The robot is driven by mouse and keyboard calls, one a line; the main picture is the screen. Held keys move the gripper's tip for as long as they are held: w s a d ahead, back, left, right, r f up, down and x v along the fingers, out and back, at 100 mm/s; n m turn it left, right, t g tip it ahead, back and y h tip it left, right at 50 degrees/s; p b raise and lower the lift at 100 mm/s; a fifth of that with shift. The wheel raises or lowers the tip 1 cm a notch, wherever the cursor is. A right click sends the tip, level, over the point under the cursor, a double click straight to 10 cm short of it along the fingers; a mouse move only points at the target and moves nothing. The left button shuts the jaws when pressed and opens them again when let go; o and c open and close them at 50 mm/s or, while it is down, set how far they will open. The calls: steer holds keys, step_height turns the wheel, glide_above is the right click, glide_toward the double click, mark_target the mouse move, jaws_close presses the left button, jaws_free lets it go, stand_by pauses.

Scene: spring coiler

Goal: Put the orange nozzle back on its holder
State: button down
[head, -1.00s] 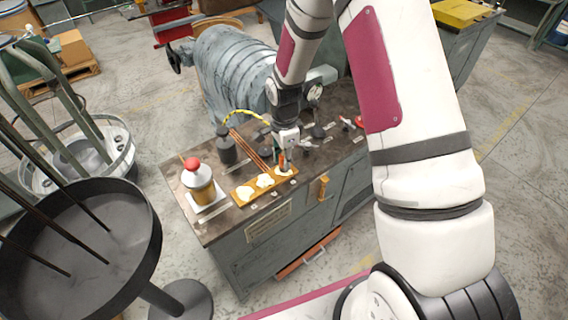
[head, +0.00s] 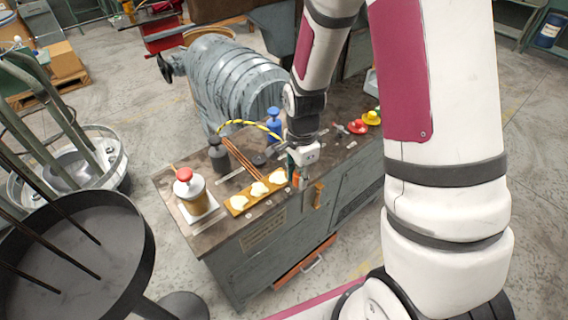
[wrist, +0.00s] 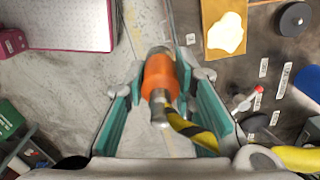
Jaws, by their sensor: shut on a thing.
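The orange nozzle (wrist: 160,77) is between the teal fingers of my gripper (wrist: 160,105) in the wrist view, and the gripper is shut on it. A yellow-and-black striped hose (wrist: 192,130) runs from its near end to the right. In the head view my gripper (head: 296,178) is at the bench's front edge, right of the board with pale patches. A small orange-yellow bracket (head: 318,194) on the bench front, just right of the gripper, may be the holder. The bracket is not clearly visible in the wrist view.
The bench top (head: 225,205) carries a red-capped jar (head: 193,192), a wooden board (head: 239,211), a dark bottle (head: 218,154), a blue bottle (head: 273,124) and red and yellow items (head: 372,117). An orange drawer (head: 304,262) is low on the front. Floor lies beneath the nozzle in the wrist view.

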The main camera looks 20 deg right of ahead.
steer(key=s+d+r+p, duration=0.2)
steer(key=s+r+p, duration=0.1)
steer(key=s+r, duration=0.2)
steer(key=shift+s+r, duration=0.4)
steer(key=shift+s, duration=0.45)
steer(key=shift+w, duration=0.15)
stand_by(0.4)
